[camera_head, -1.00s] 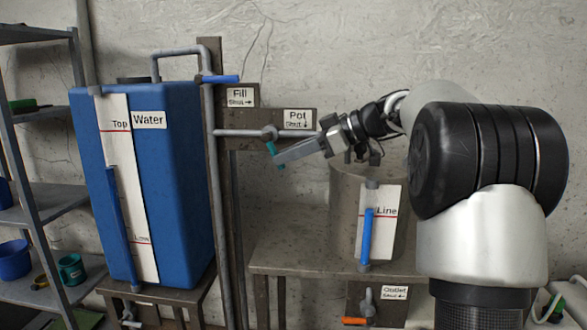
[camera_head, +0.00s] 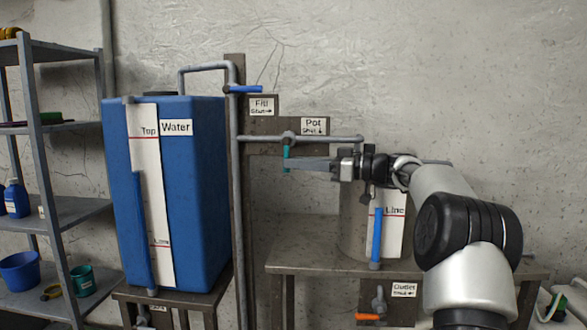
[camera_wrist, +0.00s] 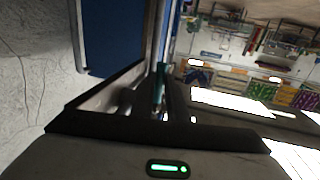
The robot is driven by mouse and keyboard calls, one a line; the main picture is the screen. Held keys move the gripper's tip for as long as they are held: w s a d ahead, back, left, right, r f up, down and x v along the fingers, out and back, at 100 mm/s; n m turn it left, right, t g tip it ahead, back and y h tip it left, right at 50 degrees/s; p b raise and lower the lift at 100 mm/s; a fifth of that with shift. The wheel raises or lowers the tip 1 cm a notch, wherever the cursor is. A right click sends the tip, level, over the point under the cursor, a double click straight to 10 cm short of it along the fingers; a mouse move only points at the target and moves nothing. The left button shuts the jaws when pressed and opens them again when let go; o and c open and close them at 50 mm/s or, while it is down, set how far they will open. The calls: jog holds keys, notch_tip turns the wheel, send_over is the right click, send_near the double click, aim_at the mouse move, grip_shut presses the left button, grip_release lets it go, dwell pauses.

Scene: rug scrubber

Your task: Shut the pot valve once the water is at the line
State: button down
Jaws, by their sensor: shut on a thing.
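The pot valve (camera_head: 288,138) sits on the upper pipe beneath the "Pot, Shut ↓" sign (camera_head: 314,126). Its teal handle (camera_head: 286,154) points straight down, as the sign's arrow does. My gripper (camera_head: 288,164) reaches in from the right and is shut on this handle. In the wrist view the teal handle (camera_wrist: 160,84) stands between my fingers. The pot (camera_head: 354,225) is on the bench behind my arm, partly hidden. The blue column (camera_head: 376,235) in its gauge reaches about the red line, its top seeming slightly above it.
The blue water tank (camera_head: 200,200) stands left, its gauge column (camera_head: 138,235) between the two marks. The fill valve's blue handle (camera_head: 246,89) points right. The outlet valve's orange handle (camera_head: 367,317) points left, below the bench (camera_head: 310,262). A shelf (camera_head: 70,212) is far left.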

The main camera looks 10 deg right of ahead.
jog(key=shift+r, duration=0.15)
jog(key=c, duration=1.7)
grip_release()
jog(key=shift+c, duration=0.2)
jog(key=p+v, duration=0.1)
jog(key=v, duration=1.6)
jog(key=shift+p, duration=0.35)
jog(key=shift+s, duration=0.1)
